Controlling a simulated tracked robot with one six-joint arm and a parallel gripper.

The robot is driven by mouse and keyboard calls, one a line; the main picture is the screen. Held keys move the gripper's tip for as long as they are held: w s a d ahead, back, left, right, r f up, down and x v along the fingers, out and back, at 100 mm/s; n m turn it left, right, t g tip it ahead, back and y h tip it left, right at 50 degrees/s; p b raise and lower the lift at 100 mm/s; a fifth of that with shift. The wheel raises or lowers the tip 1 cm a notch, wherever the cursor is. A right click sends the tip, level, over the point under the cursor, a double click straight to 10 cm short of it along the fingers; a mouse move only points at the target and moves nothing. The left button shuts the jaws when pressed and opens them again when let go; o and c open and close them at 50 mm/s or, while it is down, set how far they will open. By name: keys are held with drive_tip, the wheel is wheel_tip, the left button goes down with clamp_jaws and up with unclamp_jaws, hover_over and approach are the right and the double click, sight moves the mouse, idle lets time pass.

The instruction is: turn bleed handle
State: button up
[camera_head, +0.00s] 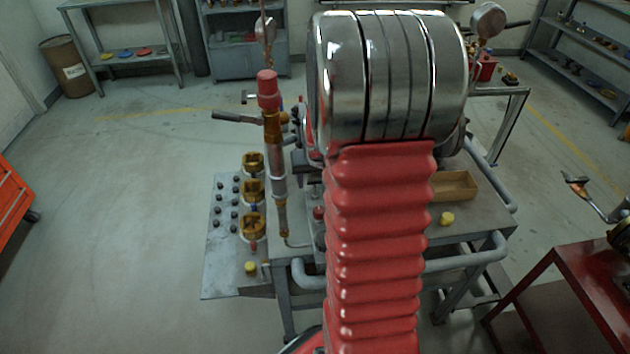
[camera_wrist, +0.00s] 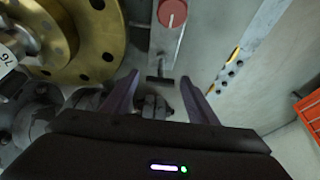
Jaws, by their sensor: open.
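My gripper (camera_wrist: 158,76) is open in the wrist view, with its two dark fingers apart. A small dark T-shaped bar (camera_wrist: 160,80) shows between the fingertips, below a grey bracket; it may be the bleed handle. I cannot tell whether either finger touches it. A round red knob (camera_wrist: 172,13) sits above it on the bracket. In the head view a lever with a dark grip (camera_head: 232,117) sticks out left from the pipework; I cannot tell whether it is the same part. My gripper is mostly hidden behind my arm in the head view.
A large brass flange (camera_wrist: 88,40) is close on the left in the wrist view, with dark fittings below it. In the head view a vertical pipe with a red cap (camera_head: 268,82) stands left of my arm. The floor to the left is clear.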

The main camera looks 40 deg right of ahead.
drive_tip(key=shift+w+d+f, duration=0.1)
drive_tip(key=shift+w+f, duration=0.05)
drive_tip(key=shift+f, duration=0.35)
drive_tip(key=shift+c, duration=0.4)
drive_tip(key=c, duration=1)
